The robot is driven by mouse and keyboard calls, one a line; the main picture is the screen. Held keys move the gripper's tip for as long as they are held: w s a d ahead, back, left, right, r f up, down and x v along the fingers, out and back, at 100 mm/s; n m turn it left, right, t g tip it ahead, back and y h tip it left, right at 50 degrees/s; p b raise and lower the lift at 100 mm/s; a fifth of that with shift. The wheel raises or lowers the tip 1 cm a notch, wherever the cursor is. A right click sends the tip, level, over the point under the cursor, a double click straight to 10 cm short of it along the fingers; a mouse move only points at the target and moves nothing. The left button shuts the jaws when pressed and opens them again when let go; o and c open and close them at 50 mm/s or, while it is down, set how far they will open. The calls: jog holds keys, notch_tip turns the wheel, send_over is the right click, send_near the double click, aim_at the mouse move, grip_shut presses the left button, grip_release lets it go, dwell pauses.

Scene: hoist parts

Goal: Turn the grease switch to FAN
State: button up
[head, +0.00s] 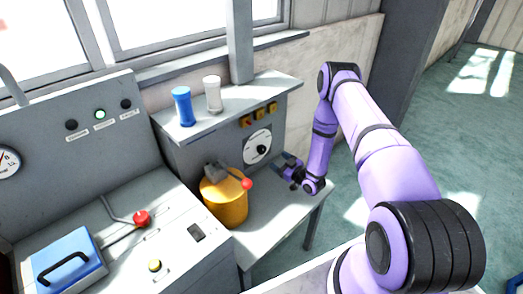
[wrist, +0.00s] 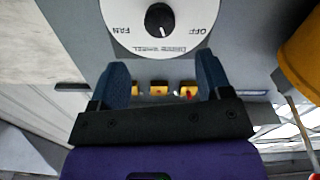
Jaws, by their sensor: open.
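The grease switch is a black knob (wrist: 160,17) on a round white dial plate (head: 257,146) on the front of a grey cabinet. In the wrist view the plate (wrist: 122,22) appears upside down, with FAN at the left and OFF at the right. A small light mark on the knob points down and slightly right there, toward neither word. My gripper (head: 287,166) is just right of and below the dial in the head view. In the wrist view its two blue fingers (wrist: 163,72) are open and empty, apart from the knob.
A yellow can (head: 226,203) with a red-tipped lever stands left of my gripper; it also shows in the wrist view (wrist: 302,55). Small yellow switches (head: 259,114) sit above the dial. Blue (head: 183,106) and white (head: 213,94) cylinders stand on the cabinet. A console with a red-knobbed lever (head: 141,218) is at left.

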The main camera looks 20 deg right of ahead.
aim_at(264, 151)
jog(key=x, duration=1)
jog(key=shift+w+a, duration=0.1)
jog(key=shift+w, duration=0.15)
jog(key=c, duration=0.9)
